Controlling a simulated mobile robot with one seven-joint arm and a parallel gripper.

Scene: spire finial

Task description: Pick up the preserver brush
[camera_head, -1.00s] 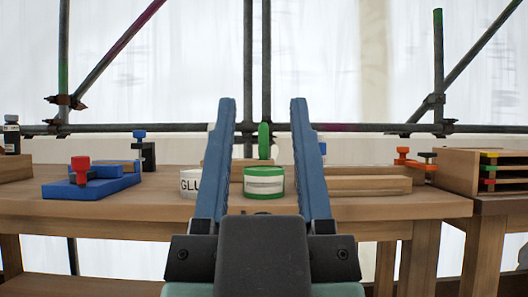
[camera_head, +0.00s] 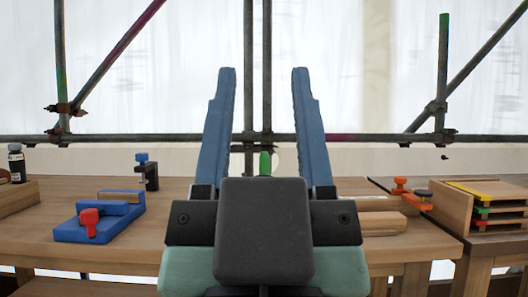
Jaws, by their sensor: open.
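The green handle of what looks like the preserver brush (camera_head: 265,163) stands upright between my gripper's fingers, farther back over the bench. Its lower part, and the green and white pot it seemed to stand in or behind, are hidden behind my gripper body. My gripper (camera_head: 264,72) is open and empty, with its two blue fingers spread wide and pointing up and away. The fingertips appear above the brush handle in the picture, and nothing is held between them.
The wooden bench (camera_head: 40,222) runs across the view. A blue jig with a red clamp (camera_head: 89,222) lies at left, with a black and blue clamp (camera_head: 147,171) behind it. At right are wooden blocks (camera_head: 385,223), orange clamps (camera_head: 413,195) and a wooden rack (camera_head: 480,210). Scaffold poles (camera_head: 440,137) stand behind.

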